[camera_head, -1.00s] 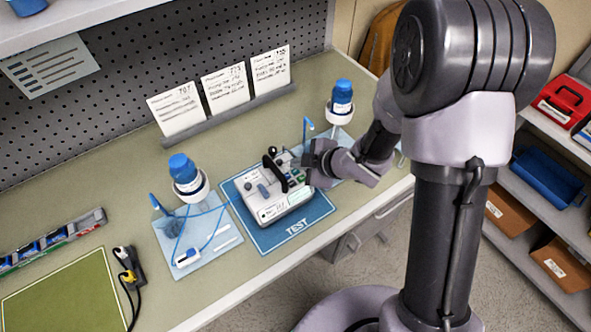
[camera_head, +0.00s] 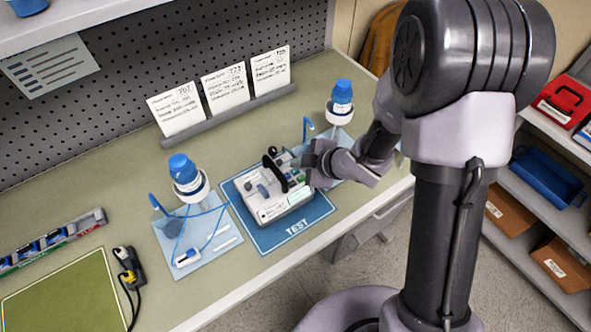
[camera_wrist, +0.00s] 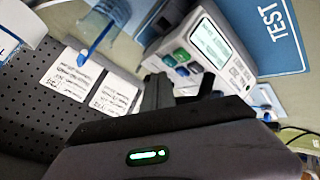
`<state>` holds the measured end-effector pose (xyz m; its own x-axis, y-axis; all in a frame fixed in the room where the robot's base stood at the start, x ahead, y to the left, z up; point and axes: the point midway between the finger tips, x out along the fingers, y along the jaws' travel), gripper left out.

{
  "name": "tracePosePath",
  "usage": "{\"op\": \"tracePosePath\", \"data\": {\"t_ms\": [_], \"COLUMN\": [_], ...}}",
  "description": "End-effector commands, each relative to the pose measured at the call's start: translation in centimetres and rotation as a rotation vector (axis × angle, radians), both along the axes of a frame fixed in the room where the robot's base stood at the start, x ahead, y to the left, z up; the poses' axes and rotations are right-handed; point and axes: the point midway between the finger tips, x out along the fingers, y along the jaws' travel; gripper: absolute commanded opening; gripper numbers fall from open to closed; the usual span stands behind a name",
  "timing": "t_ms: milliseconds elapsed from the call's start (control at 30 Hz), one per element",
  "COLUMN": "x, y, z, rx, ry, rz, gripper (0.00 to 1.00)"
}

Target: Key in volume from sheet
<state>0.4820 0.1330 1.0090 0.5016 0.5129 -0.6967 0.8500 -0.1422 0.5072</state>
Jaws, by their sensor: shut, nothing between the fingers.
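The infusion pump (camera_head: 271,192) is a white box with a dark handle, standing on the blue TEST mat (camera_head: 290,237). In the wrist view the pump (camera_wrist: 238,65) shows its lit screen (camera_wrist: 211,43) and green and blue keys (camera_wrist: 180,60). My gripper (camera_head: 312,168) is shut and empty at the pump's right side, near the keys. In the wrist view its dark fingers (camera_wrist: 168,92) are close to the keys; I cannot tell whether they touch. Three white sheets (camera_head: 225,88) stand in a rack behind the pump. Their handwriting is too small to read surely.
Clear trays with blue-capped bottles flank the pump, one at left (camera_head: 186,178) and one at right (camera_head: 340,103). Shelves with bins (camera_head: 550,177) stand at the far right.

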Motion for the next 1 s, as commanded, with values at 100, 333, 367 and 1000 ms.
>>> {"op": "tracePosePath", "data": {"t_ms": [100,333,367,1000], "x": [0.0,0.0,0.0,0.0], "y": [0.0,0.0,0.0,0.0], "z": [0.0,-0.2,-0.3,-1.0], "rx": [0.000,0.000,0.000,0.000], "ry": [0.000,0.000,0.000,0.000], "rz": [0.000,0.000,0.000,0.000], "gripper": [0.00,0.00,0.00,0.00]}}
